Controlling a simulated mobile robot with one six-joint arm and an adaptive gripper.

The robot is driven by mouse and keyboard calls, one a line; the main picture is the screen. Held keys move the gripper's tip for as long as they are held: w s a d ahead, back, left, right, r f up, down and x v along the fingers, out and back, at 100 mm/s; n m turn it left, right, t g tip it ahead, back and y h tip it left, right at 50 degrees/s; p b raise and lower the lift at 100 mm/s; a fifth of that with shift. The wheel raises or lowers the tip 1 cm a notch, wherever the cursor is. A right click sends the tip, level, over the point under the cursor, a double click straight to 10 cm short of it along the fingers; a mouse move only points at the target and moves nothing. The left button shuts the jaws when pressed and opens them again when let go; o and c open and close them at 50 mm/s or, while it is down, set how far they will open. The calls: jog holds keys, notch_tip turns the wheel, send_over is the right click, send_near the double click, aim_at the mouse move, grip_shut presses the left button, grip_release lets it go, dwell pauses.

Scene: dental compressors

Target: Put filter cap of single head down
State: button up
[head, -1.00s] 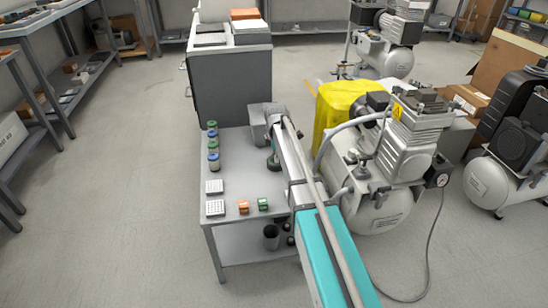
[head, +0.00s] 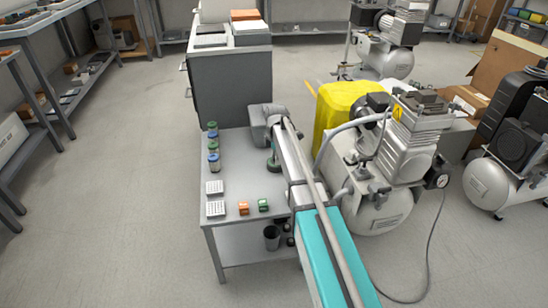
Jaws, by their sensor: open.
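The grey work table (head: 235,180) stands left of the single-head compressor (head: 385,205). My arm reaches over the table's right side, with its grey wrist above the far part. My gripper (head: 272,156) is below the wrist, open and mostly hidden by the arm. A small dark round piece (head: 274,166) with a bit of green above it shows at the table top right under the gripper. It may be the filter cap, but it is too small and covered to be sure. I cannot tell whether the gripper touches it.
Several small jars (head: 213,146) stand on the table's left edge. Two white trays (head: 215,188), an orange block (head: 244,208) and a green block (head: 263,205) lie nearer the front. A grey cabinet (head: 230,85) stands behind. The table middle is clear.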

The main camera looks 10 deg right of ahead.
notch_tip(320, 180, up, 12)
jog(key=p, duration=1.1)
jog(key=shift+f, duration=0.1)
dwell(0.5)
jog(key=s+m, duration=1.8)
jog(key=s, duration=1.1)
jog(key=shift+a, duration=0.4)
jog(key=shift+p, duration=0.35)
notch_tip(320, 180, up, 29)
jog(key=p, duration=2.8)
jog(key=shift+p, duration=0.35)
